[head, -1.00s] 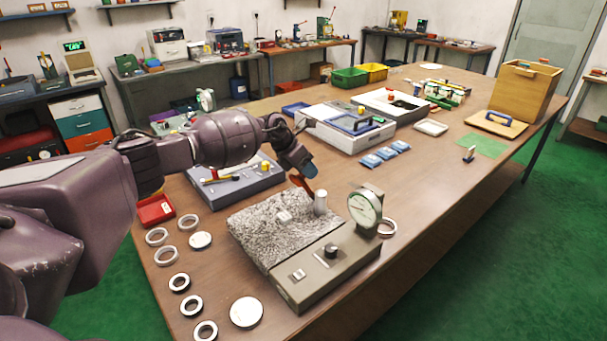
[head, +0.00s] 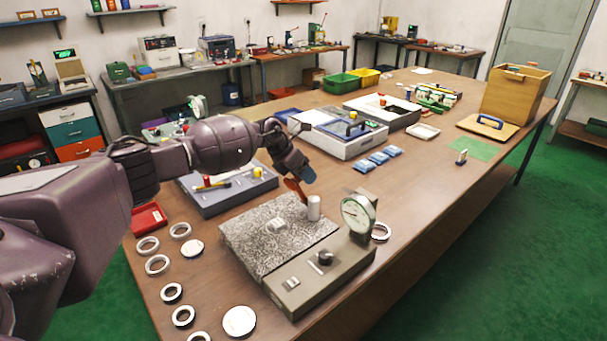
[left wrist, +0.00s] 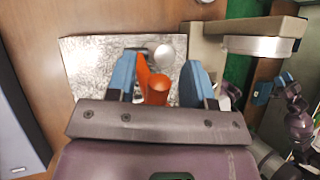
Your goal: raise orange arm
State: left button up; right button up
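The orange arm (head: 294,189) is a small orange-red piece just behind the grey cylinder (head: 313,208) on the speckled plate (head: 260,245) of the dial gauge stand. In the left wrist view, the orange arm (left wrist: 153,82) lies between the two blue fingers of my left gripper (left wrist: 160,80). It is nearer the left finger, and a gap shows on its right. My left gripper (head: 300,178) is open, above the plate's far edge. My right gripper (left wrist: 273,87) is small at the right of the wrist view, its opening unclear; the head view does not show it.
The dial gauge (head: 358,214) stands on a grey base (head: 325,278) right of the plate. Several rings and discs lie at left, near a red tray (head: 149,217).

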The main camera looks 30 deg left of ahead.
pick_arm(q)
jog(key=v, duration=1)
jog(key=shift+s+a+r, duration=0.2)
jog(key=shift+a+r, duration=0.05)
jog(key=shift+r, duration=0.05)
pick_arm(e)
jog(key=shift+r, duration=0.3)
